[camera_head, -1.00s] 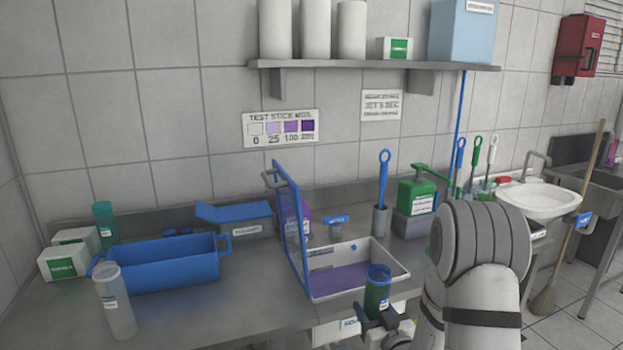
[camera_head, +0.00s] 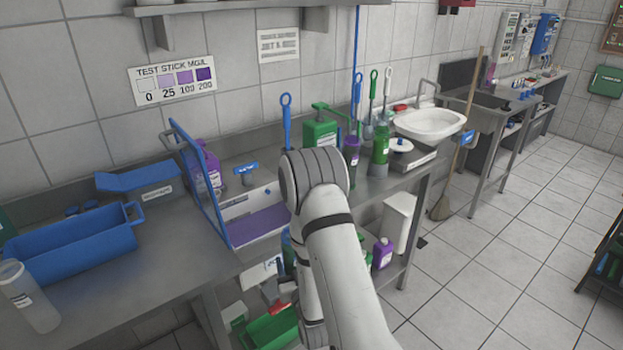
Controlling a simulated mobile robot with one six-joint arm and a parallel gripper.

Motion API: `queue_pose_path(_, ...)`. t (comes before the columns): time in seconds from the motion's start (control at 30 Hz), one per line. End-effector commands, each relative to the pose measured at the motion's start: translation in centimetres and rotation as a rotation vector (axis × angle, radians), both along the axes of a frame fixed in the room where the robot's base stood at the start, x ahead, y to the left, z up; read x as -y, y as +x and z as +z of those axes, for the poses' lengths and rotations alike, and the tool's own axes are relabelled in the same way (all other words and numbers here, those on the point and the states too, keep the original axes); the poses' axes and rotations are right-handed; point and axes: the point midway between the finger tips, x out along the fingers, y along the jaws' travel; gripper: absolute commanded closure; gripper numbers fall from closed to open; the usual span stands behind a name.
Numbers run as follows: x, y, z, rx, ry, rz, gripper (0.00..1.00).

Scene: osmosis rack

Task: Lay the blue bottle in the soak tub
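A white tub (camera_head: 246,206) with purple liquid in it stands on the steel counter, partly hidden by my arm. Its blue-framed clear lid (camera_head: 203,185) stands upright along the tub's left side. A narrow strip of a teal-blue bottle (camera_head: 287,243) shows at the left edge of my arm, near the tub's front right. The rest of that bottle is hidden. My gripper is hidden behind my own arm, so its hold on the bottle does not show.
A blue tub (camera_head: 75,247) and a clear bottle (camera_head: 28,296) stand on the counter at left. A purple jug (camera_head: 205,165) is behind the lid. A green pump bottle (camera_head: 320,132) and a green bottle (camera_head: 380,148) stand behind and right. A green crate (camera_head: 270,330) is below.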

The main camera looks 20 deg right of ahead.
Motion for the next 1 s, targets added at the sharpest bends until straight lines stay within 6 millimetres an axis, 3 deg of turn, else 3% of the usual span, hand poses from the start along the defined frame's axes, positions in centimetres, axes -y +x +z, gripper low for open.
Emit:
queue_pose_path(0.03,0.0,0.0,3.2,0.001,0.0,0.0,0.69)
queue_pose_path(0.1,0.0,0.0,5.2,0.0,0.0,0.0,0.69)
queue_pose_path(0.3,0.0,0.0,9.6,0.0,0.0,0.001,0.69)
queue_pose_path(0.4,-0.1,0.0,10.8,0.0,0.0,0.002,0.69)
queue_pose_path(1.0,-0.3,0.0,11.5,0.0,0.0,0.005,0.69)
